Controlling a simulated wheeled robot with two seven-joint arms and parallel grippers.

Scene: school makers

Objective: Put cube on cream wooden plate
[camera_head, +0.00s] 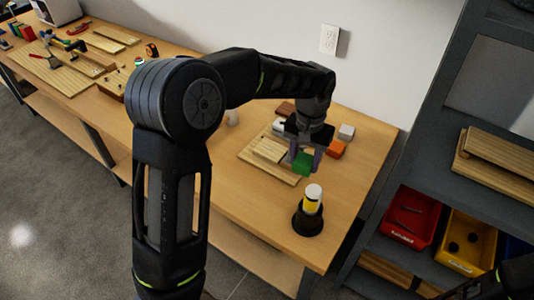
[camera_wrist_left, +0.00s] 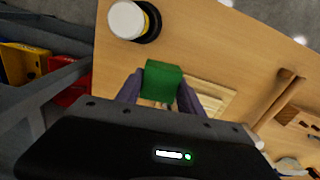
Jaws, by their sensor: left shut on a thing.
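A green cube (camera_head: 302,164) is between the fingers of my left gripper (camera_head: 304,158), which is shut on it. The green cube (camera_wrist_left: 163,80) also shows between the fingertips (camera_wrist_left: 160,92) in the left wrist view. The cream wooden plate (camera_head: 257,168) lies on the table, partly hidden by my arm and gripper. In the head view the cube appears over the plate's right side; its exact height is hard to tell. Part of the plate (camera_wrist_left: 212,100) shows beyond the right finger in the wrist view. A dark piece of my right arm (camera_head: 505,284) shows at the lower right, its fingers not visible.
A yellow and white cylinder in a black holder (camera_head: 310,210) stands near the table's front right. Orange (camera_head: 336,149) and pale grey (camera_head: 346,132) blocks lie behind the gripper. A shelf with red (camera_head: 410,217) and yellow (camera_head: 465,243) bins stands right. Table surface right of the blocks is clear.

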